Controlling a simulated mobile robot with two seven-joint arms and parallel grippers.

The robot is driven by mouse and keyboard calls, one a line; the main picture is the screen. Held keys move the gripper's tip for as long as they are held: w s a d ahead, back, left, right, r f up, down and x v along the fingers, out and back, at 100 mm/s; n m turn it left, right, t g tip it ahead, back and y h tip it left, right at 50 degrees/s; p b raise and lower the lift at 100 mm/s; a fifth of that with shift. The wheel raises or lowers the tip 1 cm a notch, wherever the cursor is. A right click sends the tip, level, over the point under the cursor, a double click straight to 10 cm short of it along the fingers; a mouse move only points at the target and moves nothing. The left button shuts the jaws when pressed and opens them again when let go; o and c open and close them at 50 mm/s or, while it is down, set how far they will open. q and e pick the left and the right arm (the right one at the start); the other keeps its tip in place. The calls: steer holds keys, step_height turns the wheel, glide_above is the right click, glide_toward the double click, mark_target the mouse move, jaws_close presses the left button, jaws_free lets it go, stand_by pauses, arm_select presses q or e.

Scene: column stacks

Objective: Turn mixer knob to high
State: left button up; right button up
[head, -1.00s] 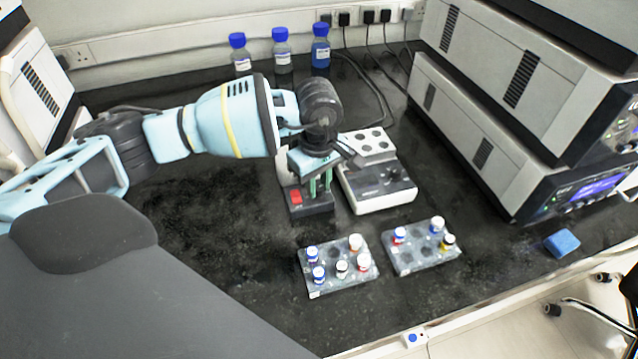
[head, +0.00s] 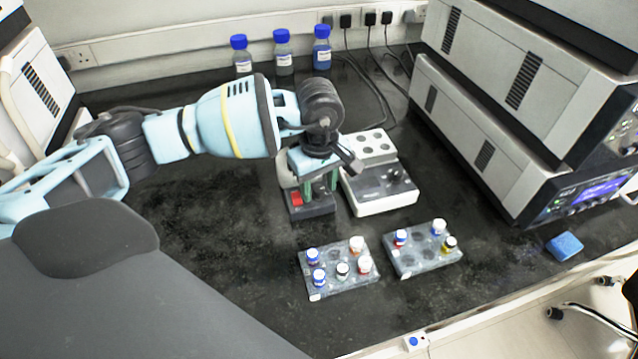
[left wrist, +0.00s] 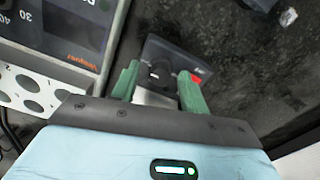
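A small mixer with a dark base (head: 312,207) and a red switch (head: 297,198) stands mid-bench. In the left wrist view, its dark front (left wrist: 190,62) carries a round black knob (left wrist: 160,76) and the red switch (left wrist: 196,77). My left gripper (head: 321,186) is over this front, its green fingers apart. In the left wrist view, the gripper (left wrist: 160,92) is open, with the knob showing between its fingers; I cannot tell whether they touch it. The knob's setting is not readable. My right gripper is out of view.
A white device (head: 385,203) with a dial stands close on the right of the mixer. Two vial racks (head: 337,283) (head: 420,262) lie in front. Blue-capped bottles (head: 284,62) stand at the back. A blue block (head: 564,246) lies right. The bench's left front is clear.

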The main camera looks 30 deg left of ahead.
mark_target(319, 188)
arm_select(q)
step_height(319, 188, up, 8)
steer(key=shift+f, duration=0.1)
stand_by(0.6)
stand_by(0.3)
